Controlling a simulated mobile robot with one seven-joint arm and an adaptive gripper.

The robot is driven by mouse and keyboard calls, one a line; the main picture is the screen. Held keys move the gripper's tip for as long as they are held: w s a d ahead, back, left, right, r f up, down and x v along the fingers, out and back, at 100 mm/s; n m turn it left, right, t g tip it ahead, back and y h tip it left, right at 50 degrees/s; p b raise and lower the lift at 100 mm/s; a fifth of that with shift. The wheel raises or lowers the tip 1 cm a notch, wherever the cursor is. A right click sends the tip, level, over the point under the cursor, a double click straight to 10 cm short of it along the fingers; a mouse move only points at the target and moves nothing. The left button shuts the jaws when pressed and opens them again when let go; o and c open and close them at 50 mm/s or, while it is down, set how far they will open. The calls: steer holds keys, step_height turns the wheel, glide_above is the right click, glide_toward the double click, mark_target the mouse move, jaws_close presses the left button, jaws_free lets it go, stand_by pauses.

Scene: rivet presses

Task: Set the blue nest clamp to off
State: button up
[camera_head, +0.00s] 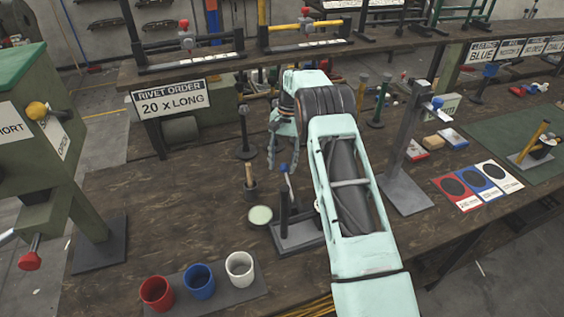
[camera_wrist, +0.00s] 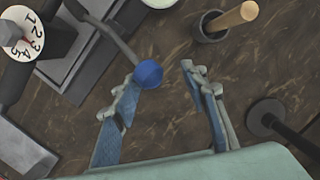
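A lever with a blue ball knob (camera_wrist: 148,74), which looks like the blue nest clamp, rises from a dark metal fixture. In the head view the blue knob (camera_head: 284,168) is just below my gripper, on a nearly upright lever. My gripper (camera_wrist: 158,76) is open, with blue-padded fingers spread apart. The knob lies between the fingertips in the wrist view, close to or touching the left finger; contact cannot be told. My gripper (camera_head: 284,146) points down in the head view, and my arm hides part of the fixture (camera_head: 298,236).
A numbered dial (camera_wrist: 24,38) sits on the fixture. A dark cup with a wooden-handled tool (camera_wrist: 228,20) and a round-based stand (camera_wrist: 275,118) are close by. Red (camera_head: 157,293), blue (camera_head: 199,281) and white (camera_head: 240,268) cups stand in front. A tall press (camera_head: 402,160) stands right.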

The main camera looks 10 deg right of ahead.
steer(key=v, duration=1.1)
steer(key=shift+r, duration=0.4)
steer(key=shift+d+r, duration=0.1)
steer(key=shift+w, duration=0.1)
